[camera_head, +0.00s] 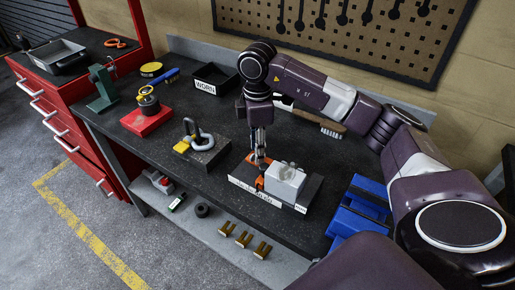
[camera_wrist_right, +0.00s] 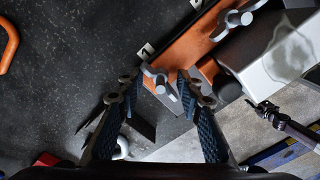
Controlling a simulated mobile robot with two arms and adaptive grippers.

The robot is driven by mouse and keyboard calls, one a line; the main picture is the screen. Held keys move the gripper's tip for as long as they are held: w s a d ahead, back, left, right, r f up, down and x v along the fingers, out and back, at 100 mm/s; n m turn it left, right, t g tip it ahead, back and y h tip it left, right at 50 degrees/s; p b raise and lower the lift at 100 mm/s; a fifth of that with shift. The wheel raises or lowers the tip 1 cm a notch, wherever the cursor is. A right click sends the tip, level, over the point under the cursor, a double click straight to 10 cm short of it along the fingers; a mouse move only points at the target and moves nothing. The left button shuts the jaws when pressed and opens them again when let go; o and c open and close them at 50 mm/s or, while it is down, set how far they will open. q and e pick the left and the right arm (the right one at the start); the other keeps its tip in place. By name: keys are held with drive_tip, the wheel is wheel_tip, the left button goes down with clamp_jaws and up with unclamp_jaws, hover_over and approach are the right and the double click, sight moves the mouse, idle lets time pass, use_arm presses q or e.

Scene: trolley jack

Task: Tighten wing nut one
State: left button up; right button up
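My right gripper (camera_head: 259,158) points down over the orange plate (camera_head: 260,181) beside a pale grey block (camera_head: 285,181) on the bench. In the wrist view its two ridged fingers (camera_wrist_right: 160,90) stand apart. A grey wing nut (camera_wrist_right: 158,80) on the orange plate (camera_wrist_right: 190,45) shows between the fingertips, with gaps on both sides. A second wing nut (camera_wrist_right: 233,22) sits farther along the plate. A dark gripper-like shape (camera_wrist_right: 272,112), perhaps my left gripper, is small at the right; its finger state is unclear.
A blue stand (camera_head: 358,210) is right of the fixture. A shackle on a dark block (camera_head: 202,150), a red base (camera_head: 146,119) and a black WORN tray (camera_head: 214,80) stand left and behind. Brass pieces (camera_head: 244,239) lie on the lower shelf. The bench front is fairly clear.

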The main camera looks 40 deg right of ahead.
wheel_tip(320, 180, up, 12)
drive_tip(key=shift+f, duration=0.15)
idle(0.7)
